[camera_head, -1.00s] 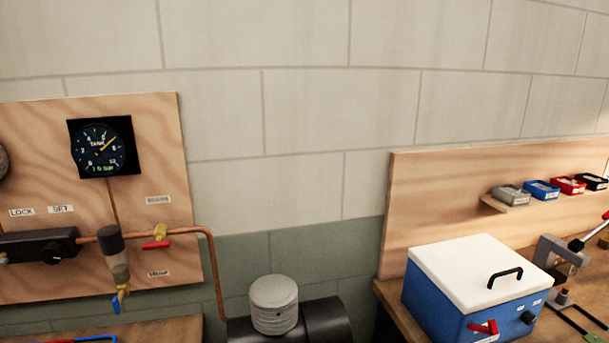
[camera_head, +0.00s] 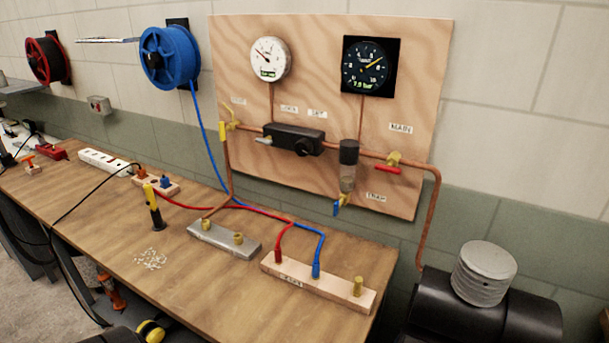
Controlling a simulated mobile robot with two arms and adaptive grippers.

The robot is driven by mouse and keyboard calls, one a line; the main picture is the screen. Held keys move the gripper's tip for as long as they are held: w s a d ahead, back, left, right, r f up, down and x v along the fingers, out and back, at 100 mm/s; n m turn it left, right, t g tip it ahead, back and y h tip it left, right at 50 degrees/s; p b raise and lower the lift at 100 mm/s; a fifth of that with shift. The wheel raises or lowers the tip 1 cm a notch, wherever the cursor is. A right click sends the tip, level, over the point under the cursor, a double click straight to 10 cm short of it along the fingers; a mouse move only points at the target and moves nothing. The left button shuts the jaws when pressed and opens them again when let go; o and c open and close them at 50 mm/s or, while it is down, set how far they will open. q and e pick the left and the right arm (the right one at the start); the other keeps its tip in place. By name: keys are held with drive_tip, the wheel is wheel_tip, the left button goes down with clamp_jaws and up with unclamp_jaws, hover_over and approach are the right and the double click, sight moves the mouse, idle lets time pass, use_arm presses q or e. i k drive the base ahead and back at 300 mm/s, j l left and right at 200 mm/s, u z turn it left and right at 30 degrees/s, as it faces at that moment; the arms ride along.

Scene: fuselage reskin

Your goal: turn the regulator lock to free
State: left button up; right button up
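The black regulator (camera_head: 290,136) sits on the copper pipe across the wooden wall panel, in the middle of the head view. A round black knob (camera_head: 304,147) is on its right part. A small pale lever (camera_head: 264,140) sticks out at its left end, under the label that seems to read LOCK (camera_head: 289,108). A SET label (camera_head: 317,114) is above the knob. The lever's exact setting is too small to tell.
A yellow-handled valve (camera_head: 224,130) is left of the regulator; a filter bowl (camera_head: 348,165) and red-handled valve (camera_head: 388,168) are right. Two gauges (camera_head: 270,60) (camera_head: 370,66) hang above. Below, the bench (camera_head: 110,215) carries hose blocks, red and blue hoses and an upright yellow-black tool (camera_head: 153,207).

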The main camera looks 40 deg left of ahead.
sight(268, 140)
drive_tip(key=u, duration=1.55)
